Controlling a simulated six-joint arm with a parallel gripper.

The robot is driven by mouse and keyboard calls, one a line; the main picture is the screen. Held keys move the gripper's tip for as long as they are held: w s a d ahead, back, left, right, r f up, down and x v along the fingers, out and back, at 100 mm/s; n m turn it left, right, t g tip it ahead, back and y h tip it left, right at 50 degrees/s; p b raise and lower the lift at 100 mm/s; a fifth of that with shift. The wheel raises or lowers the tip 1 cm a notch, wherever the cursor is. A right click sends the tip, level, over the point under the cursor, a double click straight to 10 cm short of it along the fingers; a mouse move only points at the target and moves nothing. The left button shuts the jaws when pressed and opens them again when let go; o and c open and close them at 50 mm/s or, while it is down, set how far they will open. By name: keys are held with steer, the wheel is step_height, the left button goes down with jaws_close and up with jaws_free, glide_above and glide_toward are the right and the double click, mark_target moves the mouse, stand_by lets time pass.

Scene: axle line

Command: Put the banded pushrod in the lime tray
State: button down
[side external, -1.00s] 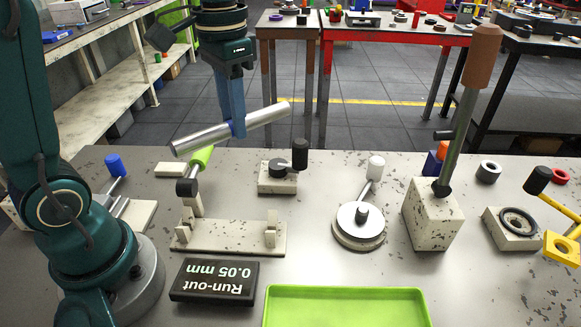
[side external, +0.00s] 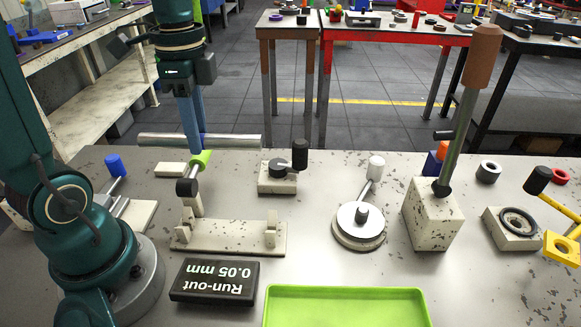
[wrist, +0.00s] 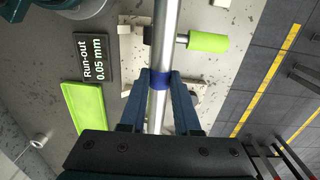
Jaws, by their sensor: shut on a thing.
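The banded pushrod is a long silver rod (side external: 235,140) with a blue band (wrist: 160,81) near its middle. My gripper (side external: 199,138) is shut on it at the band and holds it in the air, about level in the side view, above the far part of the bench. In the wrist view my gripper (wrist: 159,88) has one blue finger on each side of the band. The lime tray (side external: 345,306) lies at the front edge of the bench and looks empty. It also shows at the left of the wrist view (wrist: 84,112).
A stand with two upright supports (side external: 228,238) and a lime-handled lever (side external: 200,160) sits below the rod. A black run-out display (side external: 214,280) lies left of the tray. A round plate fixture (side external: 358,223) and a tall lever block (side external: 432,215) stand to the right.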

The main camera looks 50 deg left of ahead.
mark_target(158, 141)
steer(key=shift+m, duration=0.6)
steer(key=s+a, duration=0.1)
steer(key=s, duration=0.2)
steer(key=s+a, duration=0.1)
steer(key=shift+s+a+f, duration=0.2)
steer(key=shift+a+f, duration=0.15)
steer(key=shift+f, duration=0.05)
steer(key=shift+s+a, duration=0.2)
steer(key=shift+s, duration=0.1)
steer(key=shift+s+a+r+n, duration=0.15)
steer(key=shift+a+n, duration=0.15)
steer(key=shift+n, duration=0.2)
steer(key=shift+w+d+f, duration=0.65)
steer(key=shift+d+f, duration=1.15)
steer(key=shift+d, duration=0.05)
steer(key=shift+w+d+f, duration=0.6)
steer(key=shift+d+f, duration=1.15)
steer(key=shift+d, duration=0.05)
steer(key=shift+w+d+f, duration=0.65)
steer(key=shift+d+f, duration=1.15)
steer(key=shift+d, duration=0.05)
steer(key=shift+f, duration=0.25)
